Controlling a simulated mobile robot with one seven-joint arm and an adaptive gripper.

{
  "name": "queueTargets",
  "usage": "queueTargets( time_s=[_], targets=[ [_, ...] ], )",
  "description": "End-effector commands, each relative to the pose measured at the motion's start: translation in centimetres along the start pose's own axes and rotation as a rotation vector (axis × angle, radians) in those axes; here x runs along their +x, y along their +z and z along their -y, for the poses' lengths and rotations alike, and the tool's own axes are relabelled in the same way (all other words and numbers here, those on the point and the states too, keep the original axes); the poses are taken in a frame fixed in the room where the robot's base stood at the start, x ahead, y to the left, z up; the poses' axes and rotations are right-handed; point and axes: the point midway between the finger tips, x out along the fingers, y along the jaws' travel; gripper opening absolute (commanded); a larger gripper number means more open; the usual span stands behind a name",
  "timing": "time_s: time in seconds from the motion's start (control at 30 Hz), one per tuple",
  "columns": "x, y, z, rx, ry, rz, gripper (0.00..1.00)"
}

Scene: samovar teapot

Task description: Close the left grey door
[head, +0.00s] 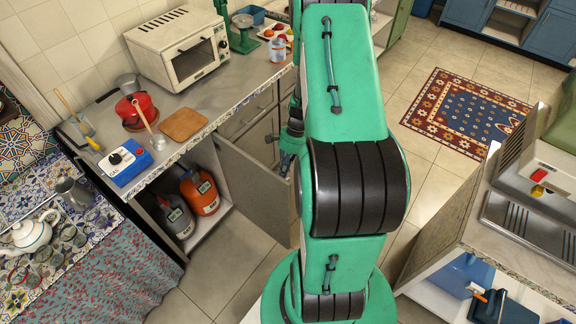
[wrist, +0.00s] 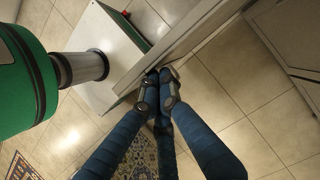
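The left grey door (head: 255,195) hangs open below the counter at the left, swung out from a lower cabinet (head: 150,205) whose inside shows. My gripper (head: 287,150) is at the door's free edge, partly hidden behind my green arm in the head view. In the wrist view, my gripper's dark fingertips (wrist: 158,84) are close together beside the edge of a grey panel (wrist: 185,42), which looks like this door. The fingers look shut with nothing visible between them. I cannot tell whether they touch the panel.
An orange jug (head: 200,192) and a grey jug (head: 175,215) stand inside the open cabinet. The counter (head: 185,95) above holds a toaster oven (head: 180,45) and a blue stove (head: 125,160). Tiled floor (head: 225,275) lies clear before the cabinet. Another counter (head: 450,230) stands right.

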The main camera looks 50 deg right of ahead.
Motion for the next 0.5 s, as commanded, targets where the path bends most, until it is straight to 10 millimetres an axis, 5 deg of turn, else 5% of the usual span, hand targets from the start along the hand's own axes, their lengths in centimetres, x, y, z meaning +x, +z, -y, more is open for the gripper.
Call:
queueTargets(
  time_s=[0.5],
  targets=[
    [4.4, 11.1, 0.9, 0.279, -0.110, 0.001, 0.00]
  ],
)
